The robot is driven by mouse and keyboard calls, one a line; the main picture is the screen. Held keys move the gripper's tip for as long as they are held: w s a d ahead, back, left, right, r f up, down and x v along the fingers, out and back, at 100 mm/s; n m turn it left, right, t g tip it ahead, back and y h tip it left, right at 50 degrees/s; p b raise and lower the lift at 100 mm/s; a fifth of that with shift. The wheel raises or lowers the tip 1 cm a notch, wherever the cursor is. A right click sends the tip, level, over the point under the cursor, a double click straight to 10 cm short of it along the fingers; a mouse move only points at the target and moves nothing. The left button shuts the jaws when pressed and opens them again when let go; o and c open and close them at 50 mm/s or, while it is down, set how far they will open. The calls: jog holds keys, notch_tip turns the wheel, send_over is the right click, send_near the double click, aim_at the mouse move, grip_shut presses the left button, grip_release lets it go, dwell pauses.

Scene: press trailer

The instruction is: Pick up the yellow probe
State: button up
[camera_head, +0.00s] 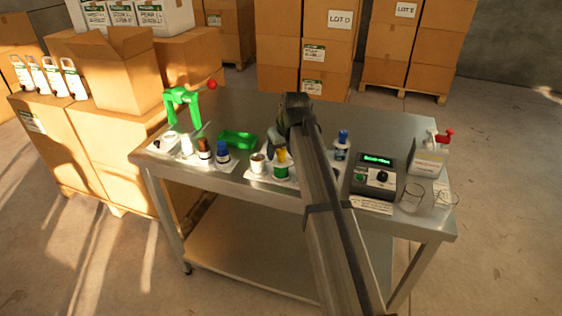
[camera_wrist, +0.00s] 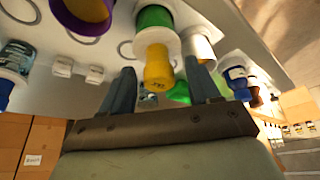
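The yellow probe (camera_head: 280,155) stands upright in a green and white holder (camera_head: 281,172) near the front edge of the metal table. In the wrist view the yellow probe (camera_wrist: 158,72) shows end-on between my two fingers, with its green and white holder (camera_wrist: 155,18) beyond. My gripper (camera_wrist: 158,67) is open, one finger on each side of the probe, with a visible gap on both sides. In the head view my gripper (camera_head: 277,141) is just behind and above the probe, partly hidden by my arm.
A white cup (camera_head: 258,162) stands close left of the probe. Blue and brown bottles (camera_head: 222,151), a green tray (camera_head: 238,139) and a green stand (camera_head: 182,100) are further left. Right are a blue-topped item (camera_head: 342,140), a meter (camera_head: 375,175) and glass beakers (camera_head: 411,198).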

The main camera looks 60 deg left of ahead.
grip_shut()
dwell(0.3)
notch_tip(320, 180, up, 9)
jog(key=shift+r, duration=0.1)
jog(key=w+a+f, duration=0.1)
jog(key=w+a, duration=0.1)
jog(key=a, duration=0.6)
jog(key=w+a+f, duration=0.1)
jog(key=w+a, duration=0.2)
jog(key=a, duration=0.6)
jog(key=shift+w+a+f, duration=0.25)
